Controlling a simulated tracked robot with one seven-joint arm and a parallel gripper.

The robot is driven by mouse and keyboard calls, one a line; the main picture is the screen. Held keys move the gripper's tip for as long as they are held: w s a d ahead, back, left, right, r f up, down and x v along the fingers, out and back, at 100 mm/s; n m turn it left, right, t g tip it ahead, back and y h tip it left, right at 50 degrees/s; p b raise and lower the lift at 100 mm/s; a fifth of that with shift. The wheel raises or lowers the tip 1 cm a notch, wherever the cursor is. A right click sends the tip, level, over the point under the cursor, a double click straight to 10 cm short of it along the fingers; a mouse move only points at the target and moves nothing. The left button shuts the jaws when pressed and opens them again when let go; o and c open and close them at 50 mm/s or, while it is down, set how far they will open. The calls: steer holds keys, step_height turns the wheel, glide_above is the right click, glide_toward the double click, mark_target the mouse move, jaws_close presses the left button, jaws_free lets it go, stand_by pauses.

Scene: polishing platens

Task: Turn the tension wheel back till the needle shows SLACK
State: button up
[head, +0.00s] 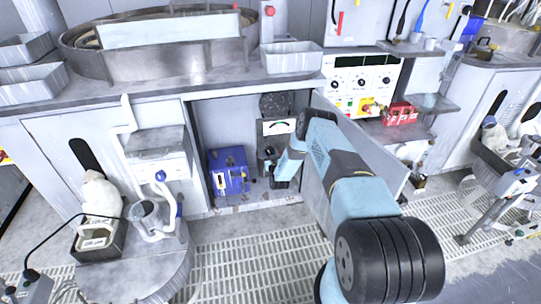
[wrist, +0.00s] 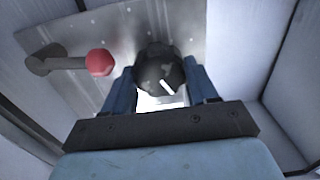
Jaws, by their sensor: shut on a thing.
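In the wrist view, a dark round wheel (wrist: 158,72) with a white mark sits on a grey metal plate (wrist: 195,30). The two blue fingers of my gripper (wrist: 160,88) are on either side of the wheel, shut on it. In the head view, my gripper (head: 274,181) reaches down into an open cabinet bay, and the wheel cannot be made out clearly there. A white gauge (head: 279,127) with a green arc shows above it in the bay. Its needle and lettering are too small to read.
A lever with a red ball end (wrist: 100,62) stands left of my gripper in the wrist view. A blue unit (head: 228,170) stands left in the bay. The open cabinet door (head: 318,170) is close to my arm on the right. A dark disc (head: 275,104) is above the gauge.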

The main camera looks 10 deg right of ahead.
steer(key=shift+m, duration=0.7)
steer(key=o, duration=1.1)
steer(key=shift+c, duration=0.2)
steer(key=shift+s, duration=0.1)
steer(key=s, duration=1.3)
steer(key=shift+s, duration=0.3)
steer(key=shift+f, duration=0.1)
